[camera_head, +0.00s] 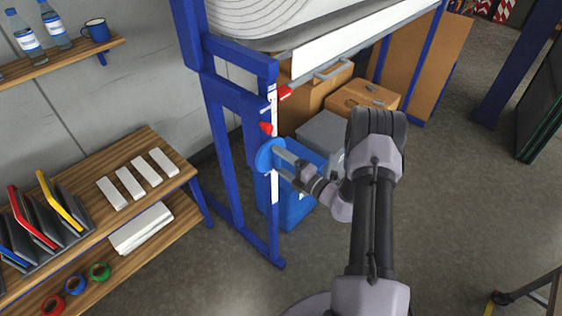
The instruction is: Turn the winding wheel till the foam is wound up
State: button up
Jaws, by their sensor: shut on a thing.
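The winding wheel (263,157) is a blue disc on the side of the blue frame, left of the picture's middle. My gripper (281,163) reaches it from the right and is shut on the wheel at its near side. The fingers hide what exactly lies between them. The foam (262,12) is a white, layered roll at the top of the frame, cut off by the picture's top edge. A white strip with red pointers (267,128) runs down the upright beside the wheel.
A wooden shelf (172,191) with white blocks, binders and tape rolls stands at the left. Brown cases (362,96), a grey box and a blue bin (297,207) sit under the frame, close to my arm. The floor at the right is mostly clear.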

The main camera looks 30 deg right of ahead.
jog(key=o, duration=1.3)
jog(key=p+v, duration=0.1)
jog(key=v, duration=1.6)
jog(key=shift+s, duration=0.2)
